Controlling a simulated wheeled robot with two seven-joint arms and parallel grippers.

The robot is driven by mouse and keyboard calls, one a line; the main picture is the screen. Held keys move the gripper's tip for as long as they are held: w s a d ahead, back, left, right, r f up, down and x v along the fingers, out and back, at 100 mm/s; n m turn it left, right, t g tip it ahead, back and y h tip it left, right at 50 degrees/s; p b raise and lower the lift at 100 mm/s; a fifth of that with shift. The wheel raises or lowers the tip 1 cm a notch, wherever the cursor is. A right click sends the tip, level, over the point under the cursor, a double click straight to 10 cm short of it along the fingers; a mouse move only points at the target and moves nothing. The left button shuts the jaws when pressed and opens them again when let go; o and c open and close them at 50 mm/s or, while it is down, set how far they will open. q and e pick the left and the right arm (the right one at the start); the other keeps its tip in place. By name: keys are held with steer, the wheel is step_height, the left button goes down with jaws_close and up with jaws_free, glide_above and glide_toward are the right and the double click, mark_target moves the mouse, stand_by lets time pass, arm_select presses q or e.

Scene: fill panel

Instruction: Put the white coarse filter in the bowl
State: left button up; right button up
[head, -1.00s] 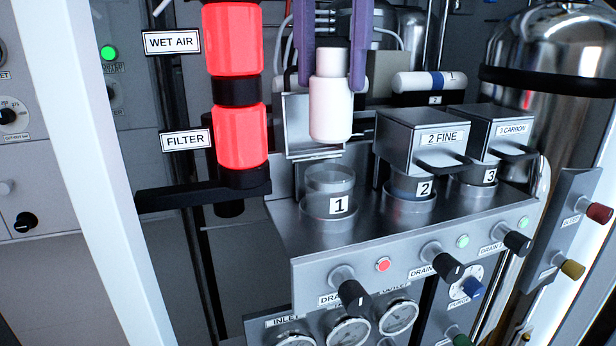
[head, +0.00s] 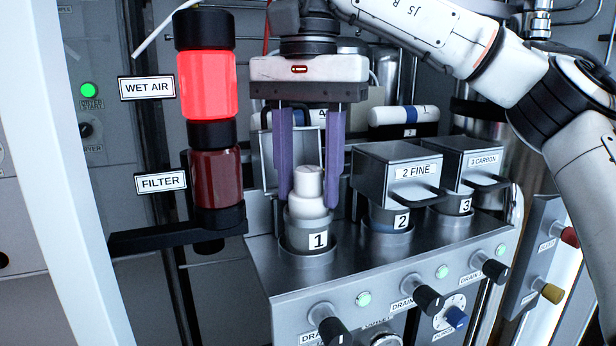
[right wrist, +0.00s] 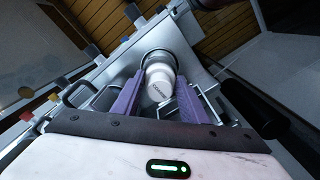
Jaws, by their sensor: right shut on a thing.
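The white coarse filter (head: 308,183) stands upright at bowl 1 (head: 312,241), its lower part down inside the clear bowl and its narrower top above the rim. My right gripper (head: 308,194) comes from above, with purple fingers on both sides of the filter, shut on it. In the right wrist view the filter (right wrist: 160,86), with lettering on its top, sits between the fingers (right wrist: 161,98). Whether it rests on the bowl's bottom is hidden. My left gripper is not in view.
Metal covers marked 2 FINE (head: 405,176) and 3 CARBON (head: 472,162) stand close on the right, over bowls 2 and 3. A raised open cover is behind bowl 1. A lamp tower (head: 207,120) stands left. Black drain knobs (head: 427,298) line the front.

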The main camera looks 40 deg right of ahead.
steer(key=o, duration=1.2)
steer(key=shift+r, duration=6.05)
